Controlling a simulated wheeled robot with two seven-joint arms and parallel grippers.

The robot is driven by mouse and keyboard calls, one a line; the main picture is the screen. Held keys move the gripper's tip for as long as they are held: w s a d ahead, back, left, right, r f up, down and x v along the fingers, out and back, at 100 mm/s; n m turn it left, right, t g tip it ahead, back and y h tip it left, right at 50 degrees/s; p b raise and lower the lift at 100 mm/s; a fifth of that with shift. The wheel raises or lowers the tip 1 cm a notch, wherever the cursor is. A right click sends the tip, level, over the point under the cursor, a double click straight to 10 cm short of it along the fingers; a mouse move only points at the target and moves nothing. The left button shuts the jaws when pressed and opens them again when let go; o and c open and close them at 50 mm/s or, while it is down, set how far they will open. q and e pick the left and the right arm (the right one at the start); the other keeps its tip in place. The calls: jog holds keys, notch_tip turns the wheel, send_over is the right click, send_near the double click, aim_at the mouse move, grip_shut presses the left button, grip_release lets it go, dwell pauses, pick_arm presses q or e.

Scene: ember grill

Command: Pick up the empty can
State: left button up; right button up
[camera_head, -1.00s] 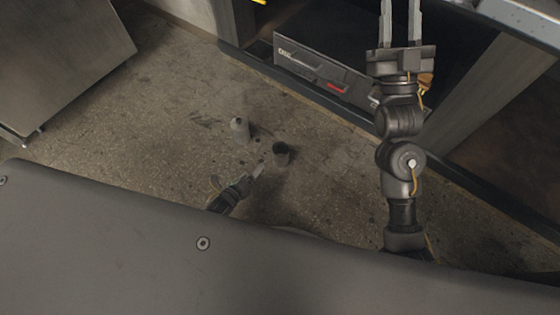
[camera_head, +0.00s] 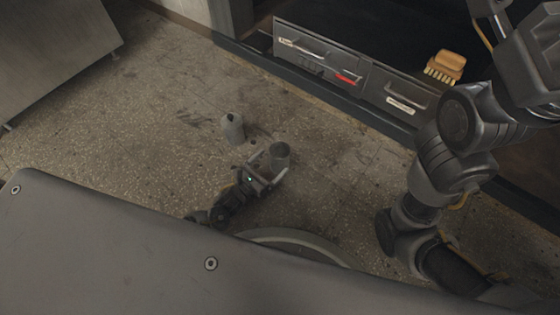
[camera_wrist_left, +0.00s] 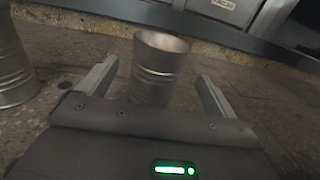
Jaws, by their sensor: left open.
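An open-topped grey metal can (camera_head: 280,153) stands upright on the floor in the head view. My left gripper (camera_head: 265,164) is low beside it, its jaws open towards it. In the left wrist view the same ribbed can (camera_wrist_left: 158,68) stands between the two open fingers of my left gripper (camera_wrist_left: 155,85), with a gap visible on each side. A second grey can (camera_head: 232,128), with a narrower top, stands behind and to the left; a ribbed can also shows at the left edge of the wrist view (camera_wrist_left: 10,65). My right arm is at the right, its fingertips out of frame.
A steel cabinet (camera_head: 55,45) is at the upper left. The speckled floor (camera_head: 130,130) around the cans is mostly clear.

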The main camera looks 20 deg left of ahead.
aim_at(286, 149)
pick_arm(q)
jog(key=shift+x, duration=0.9)
jog(key=b+x, duration=0.2)
jog(key=x, duration=0.1)
jog(key=b+x, duration=0.1)
jog(key=b, duration=0.1)
jog(key=shift+w+f, duration=0.25)
jog(key=shift+f, duration=0.05)
jog(key=shift+w+d+r, duration=0.1)
jog(key=shift+w+d, duration=0.1)
jog(key=shift+w, duration=0.15)
jog(key=c, duration=1.1)
jog(key=shift+r, duration=0.15)
